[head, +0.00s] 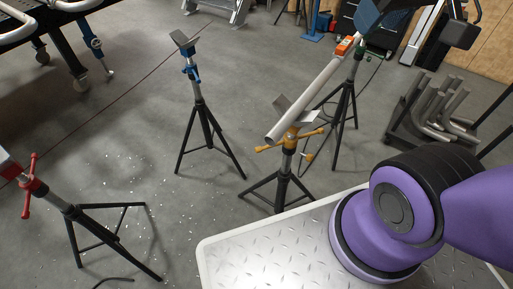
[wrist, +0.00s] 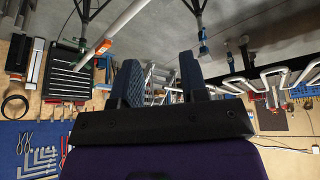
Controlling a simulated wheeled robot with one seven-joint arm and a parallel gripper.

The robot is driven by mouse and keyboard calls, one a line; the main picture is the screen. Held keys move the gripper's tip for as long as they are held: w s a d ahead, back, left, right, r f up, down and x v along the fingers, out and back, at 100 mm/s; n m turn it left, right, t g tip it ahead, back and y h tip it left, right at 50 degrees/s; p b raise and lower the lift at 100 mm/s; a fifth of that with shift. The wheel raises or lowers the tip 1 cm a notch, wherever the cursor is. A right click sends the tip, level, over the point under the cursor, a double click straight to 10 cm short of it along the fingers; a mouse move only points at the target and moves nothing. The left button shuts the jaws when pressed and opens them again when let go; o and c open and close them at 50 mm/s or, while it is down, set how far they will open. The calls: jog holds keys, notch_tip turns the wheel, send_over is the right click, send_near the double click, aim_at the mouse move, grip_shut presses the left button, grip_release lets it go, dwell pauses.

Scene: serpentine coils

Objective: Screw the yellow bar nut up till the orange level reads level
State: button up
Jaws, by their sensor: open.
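The yellow bar nut (head: 292,138) sits near the top of a black tripod stand, with its bar handles sticking out to both sides. A grey pipe (head: 305,100) rests in the stand's V-shaped head above the nut and runs back towards a green stand (head: 361,53). The orange level (head: 344,46) lies along the pipe's far part and shows in the wrist view (wrist: 103,47). Its reading is too small to make out. My gripper (wrist: 160,68) is open and empty, apart from the nut. I cannot make it out clearly in the head view.
A blue stand (head: 189,70) stands left of the pipe, and a red-handled stand (head: 30,186) is at lower left. A metal tread-plate top (head: 270,250) lies in front, beneath my purple arm. A rack of pipes (head: 435,108) is at right. Open floor lies between the stands.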

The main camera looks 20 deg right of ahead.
jog(key=n+g+h, duration=0.7)
jog(key=n+h, duration=0.1)
jog(key=n, duration=1.5)
send_over(263, 149)
jog(key=s, duration=0.2)
notch_tip(263, 149, down, 20)
jog(key=a+f+n+t+h, duration=0.35)
jog(key=f+n, duration=0.75)
jog(key=f, duration=0.4)
jog(key=a+f+n+t+h, duration=0.3)
jog(key=a+f+n+t, duration=0.15)
jog(key=f+n, duration=0.9)
jog(key=shift+m+g, duration=0.3)
jog(key=shift+m, duration=0.55)
jog(key=x, duration=0.7)
jog(key=f+x, duration=0.1)
jog(key=x, duration=0.2)
jog(key=shift+s+d+f, duration=0.1)
jog(key=shift+s+d, duration=0.2)
jog(key=shift+d, duration=0.05)
grip_shut()
